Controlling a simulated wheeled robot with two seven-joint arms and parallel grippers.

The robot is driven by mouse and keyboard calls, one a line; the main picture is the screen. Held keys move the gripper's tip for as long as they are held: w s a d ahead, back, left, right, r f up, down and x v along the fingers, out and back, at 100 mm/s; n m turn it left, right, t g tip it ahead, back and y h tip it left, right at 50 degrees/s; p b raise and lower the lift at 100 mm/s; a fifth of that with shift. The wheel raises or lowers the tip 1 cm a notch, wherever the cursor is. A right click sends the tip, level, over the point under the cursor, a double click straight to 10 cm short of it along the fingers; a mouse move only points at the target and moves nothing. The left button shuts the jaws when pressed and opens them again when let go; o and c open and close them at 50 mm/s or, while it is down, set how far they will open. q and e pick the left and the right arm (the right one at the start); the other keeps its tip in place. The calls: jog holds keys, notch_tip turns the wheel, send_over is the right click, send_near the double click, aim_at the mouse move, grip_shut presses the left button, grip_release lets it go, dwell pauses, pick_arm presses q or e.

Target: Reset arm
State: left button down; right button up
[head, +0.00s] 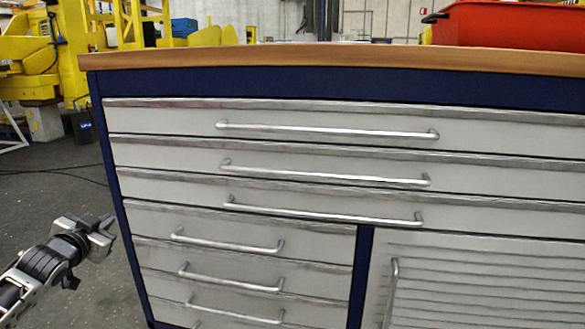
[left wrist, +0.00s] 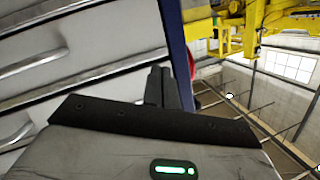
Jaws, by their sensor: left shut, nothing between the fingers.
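My left gripper (head: 104,232) shows at the lower left of the head view, to the left of the cabinet's blue corner post. It is shut and empty. In the left wrist view its dark closed fingers (left wrist: 168,88) point toward the drawer fronts and blue post. My right gripper is in neither view.
A grey drawer cabinet (head: 320,155) with a blue frame, long metal handles and a wooden top (head: 300,56) fills most of the head view. A red bin (head: 510,24) stands on top at the right. Open floor (head: 55,205) lies left of the cabinet, with yellow machinery (head: 30,60) behind.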

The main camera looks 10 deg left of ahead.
pick_arm(q)
jog(key=s+d+f+m+h, duration=0.1)
jog(key=s+d+f+h, duration=0.2)
jog(key=d, duration=0.8)
jog(key=s+d+f+g+h, duration=0.1)
jog(key=s+d+f+h, duration=0.25)
jog(key=d, duration=0.65)
jog(key=s+d+f+m+h, duration=0.1)
jog(key=s+d+f+h, duration=0.2)
jog(key=d, duration=0.8)
jog(key=s+d+r+n+t+h, duration=0.1)
jog(key=s+d+r+n+h, duration=0.3)
jog(key=s+d+r, duration=0.9)
jog(key=s+a+r+m+g+y+p, duration=0.1)
jog(key=s+a+r+g+y+p, duration=0.3)
jog(key=p, duration=2.8)
jog(key=shift+s+a+r+g+y+p, duration=0.3)
jog(key=shift+a+r+g+y, duration=0.45)
jog(key=shift+r+y, duration=0.3)
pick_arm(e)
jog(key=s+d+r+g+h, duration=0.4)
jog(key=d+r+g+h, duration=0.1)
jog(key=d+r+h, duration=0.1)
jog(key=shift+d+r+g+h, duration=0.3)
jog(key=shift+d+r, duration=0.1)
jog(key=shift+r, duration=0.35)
